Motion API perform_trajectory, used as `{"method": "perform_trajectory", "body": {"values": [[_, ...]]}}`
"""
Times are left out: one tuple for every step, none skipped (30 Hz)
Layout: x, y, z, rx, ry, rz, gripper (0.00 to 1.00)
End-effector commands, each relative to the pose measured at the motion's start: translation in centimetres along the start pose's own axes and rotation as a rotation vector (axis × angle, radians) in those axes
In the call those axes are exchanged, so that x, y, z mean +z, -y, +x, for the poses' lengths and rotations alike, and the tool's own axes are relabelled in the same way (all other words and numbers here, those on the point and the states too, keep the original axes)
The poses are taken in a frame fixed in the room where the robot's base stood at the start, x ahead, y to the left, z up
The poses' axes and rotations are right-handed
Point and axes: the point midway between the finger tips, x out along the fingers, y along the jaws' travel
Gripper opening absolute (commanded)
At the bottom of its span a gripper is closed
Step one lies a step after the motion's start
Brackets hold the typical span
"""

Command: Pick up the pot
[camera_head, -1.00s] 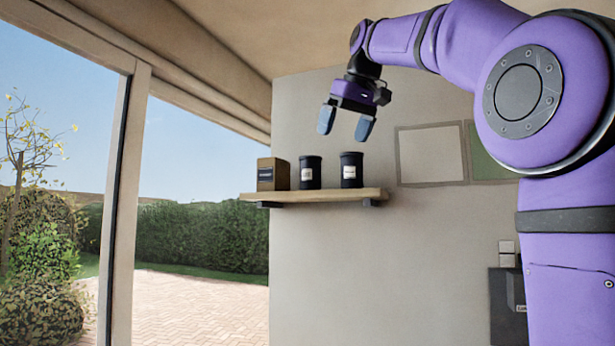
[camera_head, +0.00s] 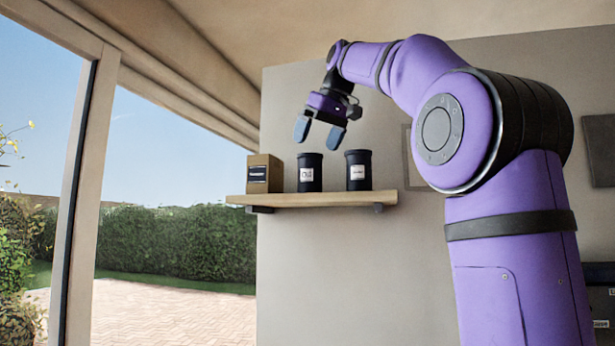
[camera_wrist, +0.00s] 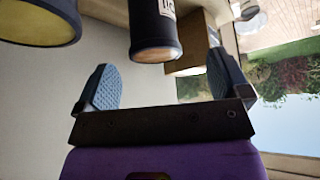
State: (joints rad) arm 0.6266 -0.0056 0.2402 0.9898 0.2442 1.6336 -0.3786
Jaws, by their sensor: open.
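Two dark cylindrical pots with pale labels stand on a shelf; I cannot tell from the task line which one is meant. The left pot (camera_head: 310,172) is beside a brown box, and the right pot (camera_head: 358,170) is a little to its right. My gripper (camera_head: 319,134) is open and empty, fingers pointing down, just above the left pot's top in the picture. In the wrist view, the left pot (camera_wrist: 153,30) lies between the lines of the two open fingers, beyond their tips. The right pot (camera_wrist: 38,22) is cut off at the upper left.
The wooden shelf (camera_head: 300,200) is fixed to a plain wall. The brown box (camera_head: 264,174) stands close to the left pot; it also shows in the wrist view (camera_wrist: 190,58). A large opening at left looks onto paving and a hedge (camera_head: 170,243).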

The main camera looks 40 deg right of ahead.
Motion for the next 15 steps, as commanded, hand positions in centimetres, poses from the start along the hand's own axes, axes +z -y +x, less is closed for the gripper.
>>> {"method": "perform_trajectory", "body": {"values": [[0.0, 0.0, 0.7, 0.000, 0.001, 0.000, 0.95], [0.0, 0.0, 1.0, 0.000, 0.001, 0.000, 0.95], [0.0, 0.0, 1.3, 0.000, 0.001, 0.000, 0.95], [0.0, 0.0, 1.5, 0.001, 0.000, 0.000, 0.95], [0.0, 0.0, 1.6, 0.001, 0.000, 0.000, 0.95], [0.0, 0.0, 1.8, 0.001, 0.000, 0.000, 0.95], [0.0, -0.1, 1.9, 0.001, 0.000, 0.000, 0.95], [0.0, -0.1, 2.2, 0.000, 0.001, 0.000, 0.95], [0.0, -0.2, 2.5, 0.000, 0.001, 0.001, 0.95], [0.0, -0.3, 2.9, 0.000, 0.001, 0.001, 0.95], [0.0, -0.4, 3.3, 0.000, 0.001, 0.001, 0.95], [0.0, -0.5, 3.9, 0.000, 0.002, 0.001, 0.95], [0.0, -0.7, 4.3, 0.000, 0.002, 0.002, 0.95], [0.0, -0.8, 4.8, 0.000, 0.002, 0.002, 0.95], [0.0, -0.8, 5.3, 0.000, 0.002, 0.002, 0.95]]}}
